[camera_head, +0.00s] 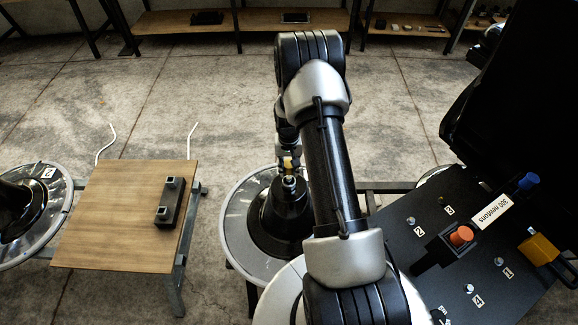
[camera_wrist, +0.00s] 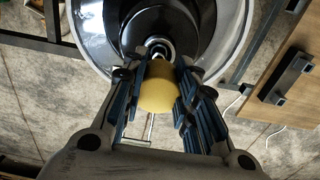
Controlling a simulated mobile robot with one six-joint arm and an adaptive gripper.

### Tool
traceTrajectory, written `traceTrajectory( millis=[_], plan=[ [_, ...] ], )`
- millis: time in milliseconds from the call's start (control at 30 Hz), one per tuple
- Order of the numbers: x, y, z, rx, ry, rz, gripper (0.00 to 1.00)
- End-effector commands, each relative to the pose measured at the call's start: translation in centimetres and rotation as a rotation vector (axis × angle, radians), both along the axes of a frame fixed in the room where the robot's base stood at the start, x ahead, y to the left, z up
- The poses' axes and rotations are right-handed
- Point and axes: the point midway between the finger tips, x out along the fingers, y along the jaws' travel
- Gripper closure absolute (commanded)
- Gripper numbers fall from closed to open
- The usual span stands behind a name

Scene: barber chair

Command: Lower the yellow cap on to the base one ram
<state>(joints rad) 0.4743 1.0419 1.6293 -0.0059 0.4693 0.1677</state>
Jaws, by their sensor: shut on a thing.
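The yellow cap (camera_wrist: 158,88) is between the fingers of my gripper (camera_wrist: 158,92) in the wrist view, and the gripper is shut on it. In the head view the cap (camera_head: 289,164) shows small beside my arm, close to the top of the silver ram (camera_head: 289,181). The ram rises from a black cone (camera_head: 274,215) on a round grey base (camera_head: 237,228). In the wrist view the ram (camera_wrist: 158,47) shows just beyond the cap, partly hidden by it. I cannot tell whether cap and ram touch. My arm hides the base's right side.
A wooden table (camera_head: 120,215) with a black two-socket block (camera_head: 172,205) stands left. Another round base (camera_head: 55,215) marked 2 is at the far left. A black panel (camera_head: 440,280) with an orange button (camera_head: 461,236) and a "300 newtons" label (camera_head: 492,211) is at right.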

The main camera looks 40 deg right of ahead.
Motion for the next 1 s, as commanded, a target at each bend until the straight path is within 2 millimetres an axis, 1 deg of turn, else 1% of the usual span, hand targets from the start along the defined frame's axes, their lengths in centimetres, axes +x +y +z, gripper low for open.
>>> traceTrajectory(
  millis=[33,400,500,667,1000],
  plan=[
    [0.0,0.0,-1.0,0.0,0.0,0.0,0.85],
    [0.0,0.0,-4.6,0.0,0.0,0.0,0.85],
    [0.0,0.0,-5.3,0.0,0.0,0.0,0.85],
    [0.0,0.0,-5.8,0.0,0.0,0.0,0.85],
    [0.0,0.0,-5.7,0.0,0.0,0.0,0.85]
  ],
)
